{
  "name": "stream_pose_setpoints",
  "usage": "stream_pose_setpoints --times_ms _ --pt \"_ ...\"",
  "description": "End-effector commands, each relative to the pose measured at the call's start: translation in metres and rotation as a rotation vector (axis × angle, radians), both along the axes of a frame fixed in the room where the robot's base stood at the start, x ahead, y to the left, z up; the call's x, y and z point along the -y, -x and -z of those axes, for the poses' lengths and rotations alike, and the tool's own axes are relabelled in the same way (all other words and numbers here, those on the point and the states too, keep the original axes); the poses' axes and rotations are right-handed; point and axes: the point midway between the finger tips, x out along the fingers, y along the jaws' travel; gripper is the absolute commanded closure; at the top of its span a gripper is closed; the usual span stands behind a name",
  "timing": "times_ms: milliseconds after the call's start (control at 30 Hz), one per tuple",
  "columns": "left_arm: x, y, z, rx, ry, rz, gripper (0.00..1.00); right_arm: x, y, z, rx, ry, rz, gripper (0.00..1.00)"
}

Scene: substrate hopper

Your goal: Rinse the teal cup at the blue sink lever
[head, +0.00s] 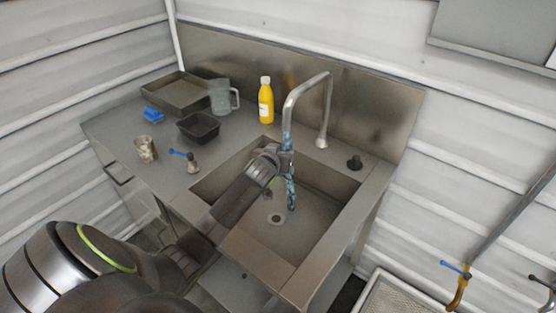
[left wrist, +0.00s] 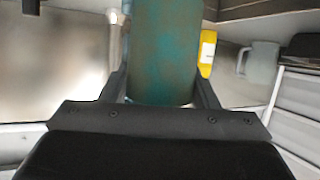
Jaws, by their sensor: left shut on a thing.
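My left gripper (head: 274,152) is over the sink basin (head: 315,232), under the end of the tall faucet (head: 287,120). It is shut on the teal cup (left wrist: 165,45), which stands between both fingers in the left wrist view. In the head view the cup is small and blends with a bluish, streaky column of water (head: 291,192) that runs below the spout into the basin. Whether water is in the cup cannot be told. The blue sink lever (head: 178,153) sits on a small post on the counter left of the basin. My right gripper is not in view.
A yellow bottle (head: 265,107), a grey jug (head: 222,98), a metal tray (head: 176,94), a dark bin (head: 198,127), a blue sponge (head: 153,114) and a stained beige cup (head: 146,149) stand on the counter. A second blue lever (head: 455,268) is on a pipe at right.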

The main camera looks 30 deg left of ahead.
Motion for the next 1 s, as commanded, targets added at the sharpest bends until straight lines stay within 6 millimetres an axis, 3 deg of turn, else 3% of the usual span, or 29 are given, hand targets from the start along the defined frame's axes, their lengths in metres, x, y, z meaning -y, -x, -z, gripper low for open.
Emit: stream_pose_setpoints --times_ms 400,1000 --pt "0.008 -0.001 0.000 0.001 0.000 0.000 0.68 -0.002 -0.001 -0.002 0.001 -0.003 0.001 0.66" --pt "-0.004 0.001 0.000 0.000 0.000 0.000 0.68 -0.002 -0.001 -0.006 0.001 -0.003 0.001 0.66"
